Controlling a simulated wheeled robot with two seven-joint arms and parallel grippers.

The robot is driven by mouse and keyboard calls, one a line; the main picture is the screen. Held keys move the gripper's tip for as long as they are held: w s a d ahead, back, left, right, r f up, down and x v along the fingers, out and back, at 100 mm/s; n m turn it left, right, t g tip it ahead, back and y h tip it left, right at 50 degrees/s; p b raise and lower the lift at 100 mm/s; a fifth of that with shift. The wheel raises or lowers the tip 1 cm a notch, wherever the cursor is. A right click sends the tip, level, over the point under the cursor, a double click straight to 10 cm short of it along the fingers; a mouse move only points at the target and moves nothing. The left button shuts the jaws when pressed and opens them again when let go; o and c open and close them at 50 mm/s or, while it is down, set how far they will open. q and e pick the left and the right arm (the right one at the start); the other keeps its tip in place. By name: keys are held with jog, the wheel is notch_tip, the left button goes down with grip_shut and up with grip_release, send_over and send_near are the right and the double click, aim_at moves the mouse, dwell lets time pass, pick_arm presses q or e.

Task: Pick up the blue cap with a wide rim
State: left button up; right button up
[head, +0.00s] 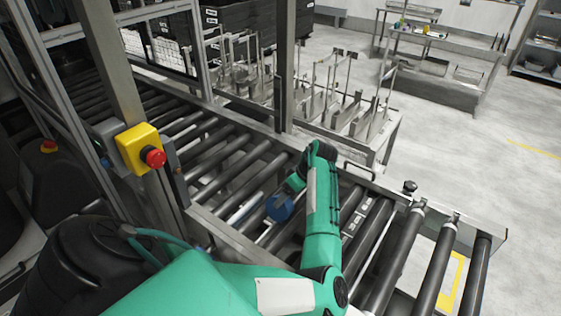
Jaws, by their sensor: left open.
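A round blue thing, which looks like the blue cap (279,208), is on or just above the rollers near the middle of the picture. My left arm rises in front of the conveyor and bends down at the wrist toward it. My left gripper (285,192) is right at the cap, small and partly hidden by my wrist. It is open. I cannot tell whether its fingers touch the cap or are around it. My right gripper is not in view.
The roller conveyor (405,250) runs from upper left to lower right, with a metal side rail. A yellow box with a red stop button (153,158) stands on a post at left. A metal rack (340,115) stands behind the conveyor. A steel table (440,80) is farther back.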

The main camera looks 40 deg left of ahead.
aim_at(279, 214)
pick_arm(q)
jog(key=p+x, duration=0.2)
jog(key=x, duration=0.1)
jog(key=shift+s+a+f, duration=0.1)
jog(key=shift+a, duration=0.1)
jog(key=shift+s+a+f, duration=0.1)
jog(key=shift+a+f, duration=0.05)
jog(key=shift+f, duration=0.45)
jog(key=c, duration=1.2)
jog(key=shift+c, duration=0.2)
jog(key=shift+r, duration=0.1)
